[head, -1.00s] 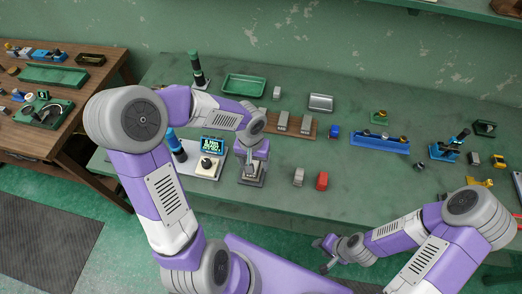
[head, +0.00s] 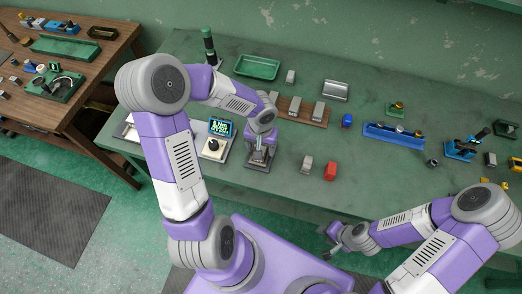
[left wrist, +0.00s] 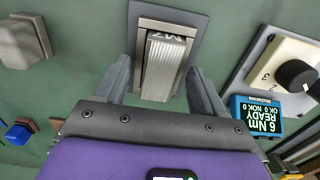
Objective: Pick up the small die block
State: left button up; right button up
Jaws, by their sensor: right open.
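A silver ribbed block marked M7 (left wrist: 165,65) sits in a grey holder (left wrist: 147,24) in the left wrist view; I cannot tell for certain that it is the small die block. My left gripper (left wrist: 162,88) is open, with one finger on each side of this block and a gap to it. In the head view the left gripper (head: 260,152) is over the holder, largely hiding the block. Other grey blocks stand on the bench, one at the back (head: 291,76) and one near the front (head: 306,164). My right gripper (head: 330,242) is open and empty off the bench's front edge.
A display unit with a knob (head: 215,146) stands just left of the holder. A red block (head: 331,171) is to the right. Behind are a brown rack (head: 306,111) with grey blocks, a green tray (head: 257,67) and a blue rack (head: 393,136).

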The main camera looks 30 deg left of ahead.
pick_arm(q)
jog(key=shift+r, duration=0.1)
grip_shut()
jog(key=shift+w, duration=0.1)
